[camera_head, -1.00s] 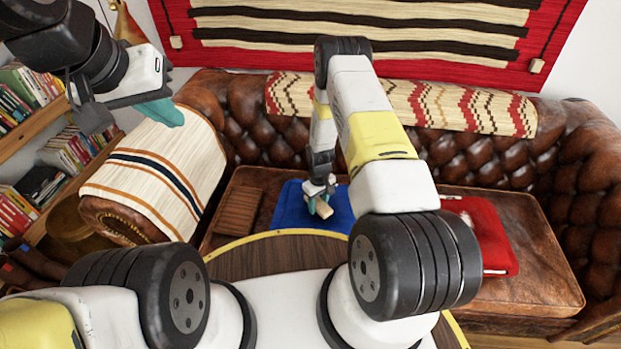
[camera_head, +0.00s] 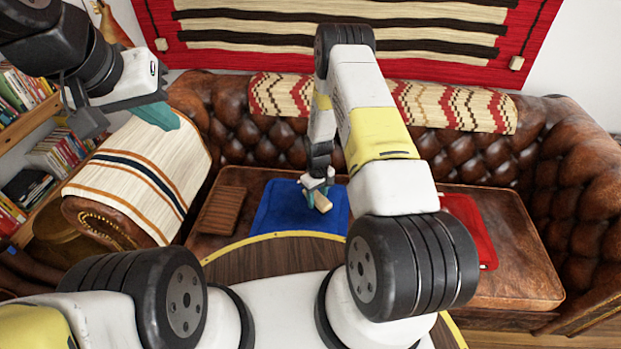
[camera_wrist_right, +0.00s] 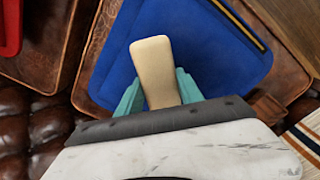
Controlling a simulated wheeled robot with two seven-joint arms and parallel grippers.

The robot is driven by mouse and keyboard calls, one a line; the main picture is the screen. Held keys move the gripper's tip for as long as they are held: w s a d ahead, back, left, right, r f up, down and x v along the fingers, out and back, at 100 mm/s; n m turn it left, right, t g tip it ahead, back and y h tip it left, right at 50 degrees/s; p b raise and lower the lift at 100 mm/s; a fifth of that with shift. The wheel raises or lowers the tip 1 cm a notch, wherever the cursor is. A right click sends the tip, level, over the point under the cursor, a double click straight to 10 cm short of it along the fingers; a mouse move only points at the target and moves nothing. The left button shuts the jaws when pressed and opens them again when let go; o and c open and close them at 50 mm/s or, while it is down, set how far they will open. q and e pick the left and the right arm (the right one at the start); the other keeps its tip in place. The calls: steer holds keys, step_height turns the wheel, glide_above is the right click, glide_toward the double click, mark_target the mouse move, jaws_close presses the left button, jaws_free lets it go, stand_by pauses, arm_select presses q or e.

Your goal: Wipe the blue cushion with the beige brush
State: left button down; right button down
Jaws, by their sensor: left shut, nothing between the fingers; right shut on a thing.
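The blue cushion (camera_head: 280,208) lies flat on the brown leather sofa, and it fills the middle of the right wrist view (camera_wrist_right: 205,45). My right gripper (camera_head: 318,194) is shut on the beige brush (camera_head: 322,202) over the cushion. In the right wrist view the brush (camera_wrist_right: 153,70) sticks out from between the teal fingers, with blue cushion all around its far end. I cannot tell whether the brush touches the cushion. My left gripper (camera_head: 165,118) is shut and empty, raised near the striped sofa arm at the left.
A red cushion (camera_head: 472,230) lies on the sofa at right, partly behind my right arm. A brown ribbed block (camera_head: 221,210) lies left of the blue cushion. Bookshelves (camera_head: 30,140) stand at far left.

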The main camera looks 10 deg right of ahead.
steer(key=shift+r, duration=2.45)
